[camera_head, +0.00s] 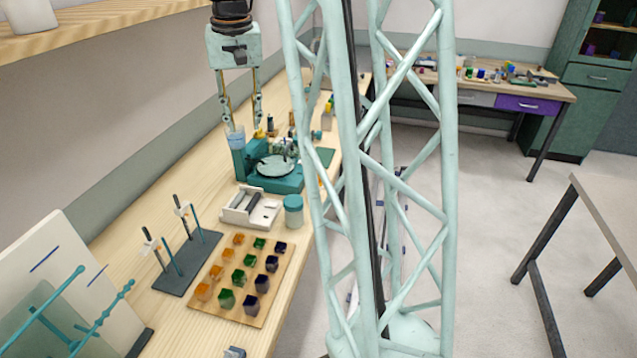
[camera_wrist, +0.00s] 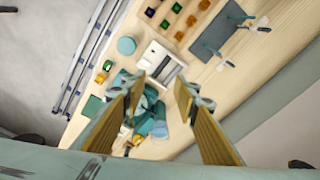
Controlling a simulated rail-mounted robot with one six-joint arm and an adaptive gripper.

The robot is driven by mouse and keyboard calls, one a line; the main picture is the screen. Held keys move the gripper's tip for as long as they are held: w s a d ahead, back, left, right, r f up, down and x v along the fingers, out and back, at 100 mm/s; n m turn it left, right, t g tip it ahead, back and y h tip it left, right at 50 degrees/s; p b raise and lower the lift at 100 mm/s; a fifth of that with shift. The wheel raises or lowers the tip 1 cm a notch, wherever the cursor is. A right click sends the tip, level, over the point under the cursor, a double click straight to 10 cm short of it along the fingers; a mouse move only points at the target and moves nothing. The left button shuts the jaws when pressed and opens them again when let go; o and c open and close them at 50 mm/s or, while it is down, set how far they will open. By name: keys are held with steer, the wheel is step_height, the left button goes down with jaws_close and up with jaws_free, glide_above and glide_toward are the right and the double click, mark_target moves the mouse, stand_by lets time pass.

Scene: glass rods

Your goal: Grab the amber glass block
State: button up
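Several amber glass blocks (camera_head: 215,271) stand in one row on a wooden board (camera_head: 254,319), beside a row of green blocks (camera_head: 239,277) and a row of dark blue blocks (camera_head: 262,283). In the wrist view, amber blocks (camera_wrist: 190,20) show near the top edge, partly cut off. My gripper (camera_head: 243,114) hangs high, over the teal device and well behind the board in the head view. Its two long fingers are spread apart, and nothing shows between their tips in the wrist view (camera_wrist: 166,88).
A teal device (camera_head: 284,184) with a round plate stands below my gripper. A dark stand with upright rods (camera_head: 186,266) is left of the board.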

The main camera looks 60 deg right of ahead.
steer(key=s+d+f+m, duration=0.1)
steer(key=d+f+m, duration=0.1)
steer(key=d+f, duration=1)
steer(key=d+f+m+g+p, duration=0.1)
steer(key=d+f+m, duration=0.2)
steer(key=d+f, duration=0.9)
steer(key=d, duration=0.8)
steer(key=shift+s+d+f+y, duration=0.15)
steer(key=shift+s+f+y, duration=0.25)
steer(key=shift+f, duration=4.35)
steer(key=shift+f, duration=2.6)
steer(key=c, duration=0.7)
